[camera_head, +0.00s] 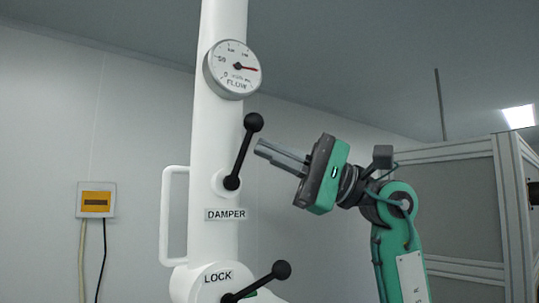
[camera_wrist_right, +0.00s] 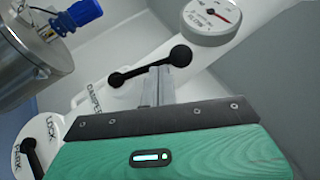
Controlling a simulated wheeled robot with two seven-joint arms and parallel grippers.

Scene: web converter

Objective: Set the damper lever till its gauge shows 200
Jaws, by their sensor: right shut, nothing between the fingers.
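The damper lever (camera_head: 242,153) is a black rod with a ball knob on a white column, its knob up and slightly right of its pivot. It also shows in the wrist view (camera_wrist_right: 150,68). The round flow gauge (camera_head: 232,69) is above it; its red needle points right and slightly down, and the exact reading is too small to tell. It shows in the wrist view (camera_wrist_right: 210,20) too. My right gripper (camera_head: 260,149) is shut and empty, its fingertips just right of the lever rod; I cannot tell whether they touch. My left gripper is not in view.
A lock lever (camera_head: 262,281) with a black knob is below the damper label (camera_head: 226,214). A white handle (camera_head: 166,215) is on the column's left. A metal cylinder with a blue fitting (camera_wrist_right: 80,15) shows in the wrist view. A grey-panelled frame (camera_head: 455,200) stands at right.

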